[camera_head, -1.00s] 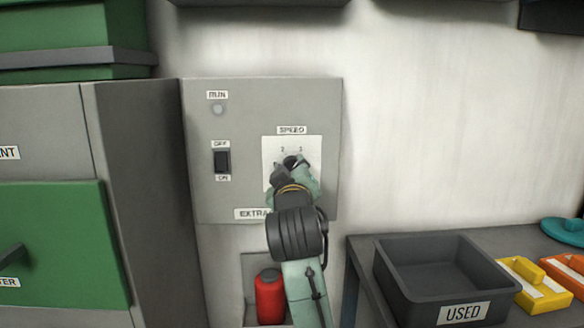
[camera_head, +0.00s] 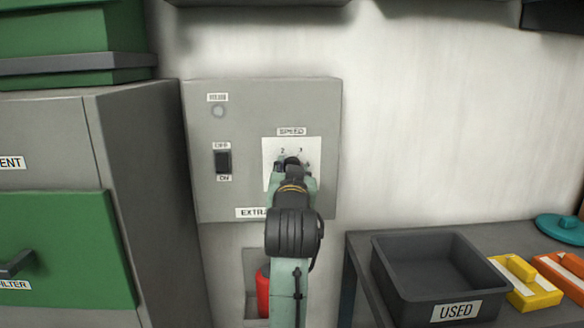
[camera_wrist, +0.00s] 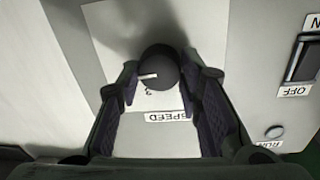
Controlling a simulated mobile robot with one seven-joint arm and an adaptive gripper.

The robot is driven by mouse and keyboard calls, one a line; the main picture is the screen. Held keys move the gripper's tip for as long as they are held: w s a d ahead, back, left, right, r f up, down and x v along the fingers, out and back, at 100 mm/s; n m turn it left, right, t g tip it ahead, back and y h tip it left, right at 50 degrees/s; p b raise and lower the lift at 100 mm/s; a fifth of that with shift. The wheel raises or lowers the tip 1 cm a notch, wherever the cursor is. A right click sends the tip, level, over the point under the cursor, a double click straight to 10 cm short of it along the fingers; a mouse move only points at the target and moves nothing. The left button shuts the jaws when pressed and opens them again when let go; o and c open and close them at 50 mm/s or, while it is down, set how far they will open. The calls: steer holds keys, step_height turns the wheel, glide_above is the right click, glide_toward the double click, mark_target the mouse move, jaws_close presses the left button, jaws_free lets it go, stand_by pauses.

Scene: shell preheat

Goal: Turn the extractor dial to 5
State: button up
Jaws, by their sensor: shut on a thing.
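The grey extractor box (camera_head: 250,95) is on the wall, with a white SPEED plate (camera_head: 272,150) at its right. My gripper (camera_head: 291,167) is at this plate and hides the dial and the lower numbers in the head view; a 2 and a 3 show above it. In the wrist view, the round black dial (camera_wrist: 162,66) sits between the fingers of my gripper (camera_wrist: 163,80), which is shut on it. The wrist view is upside down. The dial's white pointer lies to the left there, slightly past the 3 (camera_wrist: 148,91). The lower numbers are hidden.
An OFF/ON switch (camera_head: 223,161) and a round lamp (camera_head: 218,112) are on the box's left side. A grey cabinet (camera_head: 140,200) stands at left. A USED bin (camera_head: 400,285) is on the bench at right. A red object (camera_head: 262,293) is below the box.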

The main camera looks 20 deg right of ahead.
steer(key=shift+f+m, duration=0.1)
steer(key=shift+m, duration=0.3)
steer(key=o, duration=1.2)
steer(key=shift+c, duration=0.2)
steer(key=v, duration=1.2)
